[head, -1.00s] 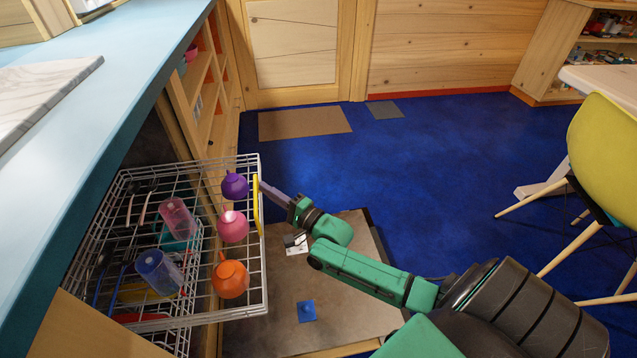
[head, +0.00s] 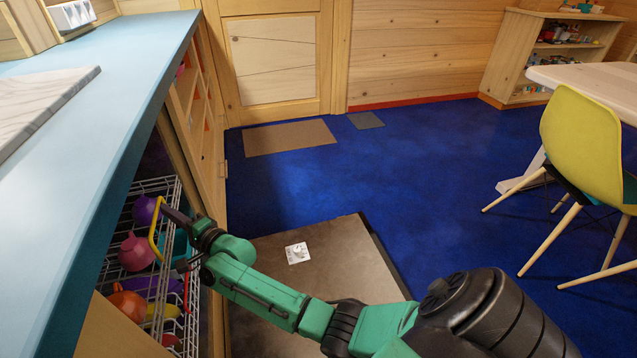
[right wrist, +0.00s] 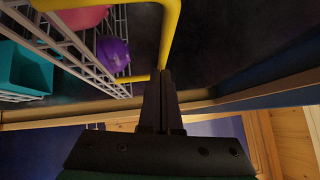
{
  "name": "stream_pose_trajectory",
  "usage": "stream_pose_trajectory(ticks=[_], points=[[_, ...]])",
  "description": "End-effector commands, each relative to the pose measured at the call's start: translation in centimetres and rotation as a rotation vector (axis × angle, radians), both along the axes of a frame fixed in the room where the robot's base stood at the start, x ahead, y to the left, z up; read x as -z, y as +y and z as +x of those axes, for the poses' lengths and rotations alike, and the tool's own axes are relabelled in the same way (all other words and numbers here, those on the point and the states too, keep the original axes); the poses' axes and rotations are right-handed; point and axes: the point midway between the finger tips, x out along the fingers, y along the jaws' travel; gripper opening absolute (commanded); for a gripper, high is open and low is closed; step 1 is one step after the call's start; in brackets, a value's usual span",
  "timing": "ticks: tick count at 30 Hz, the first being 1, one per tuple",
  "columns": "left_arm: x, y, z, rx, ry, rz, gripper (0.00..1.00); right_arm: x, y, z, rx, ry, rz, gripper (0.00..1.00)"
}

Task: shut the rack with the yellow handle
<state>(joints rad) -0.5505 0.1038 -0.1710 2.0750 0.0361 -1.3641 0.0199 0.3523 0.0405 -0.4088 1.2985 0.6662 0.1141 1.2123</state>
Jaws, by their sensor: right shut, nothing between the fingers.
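The white wire rack (head: 152,184) sits mostly inside the cabinet under the blue counter, its front near the cabinet opening. Its yellow handle (head: 154,232) stands on the front side and shows large in the right wrist view (right wrist: 172,35). My right gripper (head: 168,212) is shut and empty, its fingertips right at the handle; in the right wrist view the fingers (right wrist: 161,82) overlap the handle bar, and I cannot tell whether they touch it. Purple (head: 145,209), pink (head: 136,252) and orange (head: 127,304) teapot-like items are in the rack. My left gripper is out of view.
The blue counter (head: 95,130) overhangs the rack on the left. A brown mat (head: 330,262) lies on the floor beneath my right arm. The blue floor beyond is clear up to the yellow chair (head: 582,140) at right.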

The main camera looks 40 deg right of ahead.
Motion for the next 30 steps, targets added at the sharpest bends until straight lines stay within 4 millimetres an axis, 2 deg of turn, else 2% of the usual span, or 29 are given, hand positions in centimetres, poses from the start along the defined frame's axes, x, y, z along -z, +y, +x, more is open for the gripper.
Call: stream_pose_trajectory(ticks=[3,9,30], points=[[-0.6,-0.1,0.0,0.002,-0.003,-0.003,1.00,0.1,1.1,0.5,0.000,0.000,0.002,0.00],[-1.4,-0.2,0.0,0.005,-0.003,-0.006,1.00,0.0,2.0,1.0,0.000,0.000,0.001,0.00],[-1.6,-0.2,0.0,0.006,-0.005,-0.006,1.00,-0.3,2.5,1.1,-0.005,-0.004,0.002,0.00]])
